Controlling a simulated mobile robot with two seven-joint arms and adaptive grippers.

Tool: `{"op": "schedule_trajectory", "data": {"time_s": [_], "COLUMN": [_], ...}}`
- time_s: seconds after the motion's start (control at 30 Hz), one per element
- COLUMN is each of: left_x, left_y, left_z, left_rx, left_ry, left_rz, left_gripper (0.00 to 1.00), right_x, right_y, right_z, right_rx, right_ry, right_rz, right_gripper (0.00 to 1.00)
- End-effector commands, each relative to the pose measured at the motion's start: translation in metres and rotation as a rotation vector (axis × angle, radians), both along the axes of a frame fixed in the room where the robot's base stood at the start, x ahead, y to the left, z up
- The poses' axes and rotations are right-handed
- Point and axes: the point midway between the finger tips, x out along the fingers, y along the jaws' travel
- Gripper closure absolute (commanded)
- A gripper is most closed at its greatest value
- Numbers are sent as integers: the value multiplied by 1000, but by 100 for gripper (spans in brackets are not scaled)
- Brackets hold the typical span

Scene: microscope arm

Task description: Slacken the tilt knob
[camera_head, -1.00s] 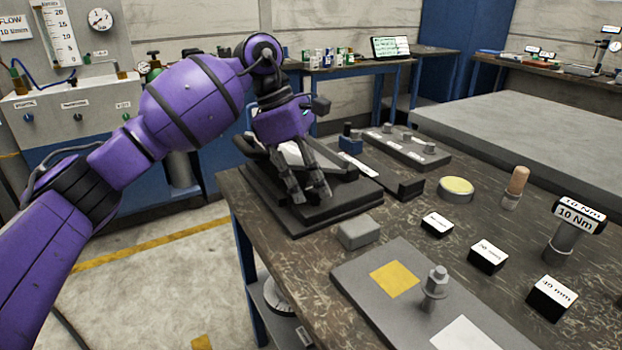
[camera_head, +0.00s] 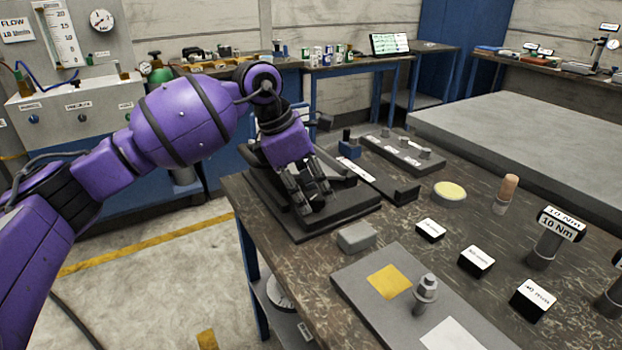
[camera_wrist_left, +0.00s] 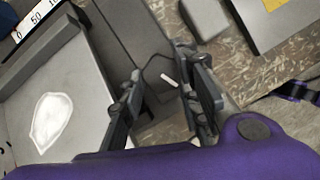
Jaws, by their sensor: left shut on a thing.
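A dark knob with a white line mark (camera_wrist_left: 168,80) shows between my left fingers in the left wrist view; I take it to be the tilt knob. My left gripper (camera_head: 311,199) is low over the dark fixture base (camera_head: 345,212) near the table's left edge and hides the knob in the head view. In the left wrist view the left gripper (camera_wrist_left: 160,98) has one finger on either side of the knob and is shut on it. How firmly the pads touch is hard to see. My right gripper is not in view.
A grey block (camera_head: 357,237) sits close in front of the fixture base. A grey plate (camera_head: 365,305) with an upright bolt (camera_head: 425,294) is nearer. Labelled blocks, a yellow-topped disc (camera_head: 449,192) and a 10 Nm tool (camera_head: 548,245) stand to the right.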

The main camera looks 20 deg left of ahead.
Motion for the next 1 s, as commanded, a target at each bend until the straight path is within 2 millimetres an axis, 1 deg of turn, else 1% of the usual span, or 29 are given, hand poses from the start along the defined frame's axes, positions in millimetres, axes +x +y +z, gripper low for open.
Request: {"op": "schedule_trajectory", "data": {"time_s": [0.03,0.13,0.23,0.5,0.8,1.0], "left_x": [3,2,1,0,-2,-3], "left_y": [2,2,2,1,0,-1], "left_z": [10,11,10,10,9,8], "left_rx": [1,-1,-1,-5,-5,-6], "left_ry": [-19,-20,-20,-21,-19,-18], "left_rz": [52,146,241,496,754,880], "left_gripper": [96,96,96,96,96,96], "right_x": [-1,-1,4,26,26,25], "right_y": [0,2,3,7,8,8], "right_z": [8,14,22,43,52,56], "right_rx": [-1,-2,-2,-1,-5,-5], "right_ry": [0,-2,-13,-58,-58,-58], "right_rz": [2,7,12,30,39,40], "right_gripper": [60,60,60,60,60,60]}}
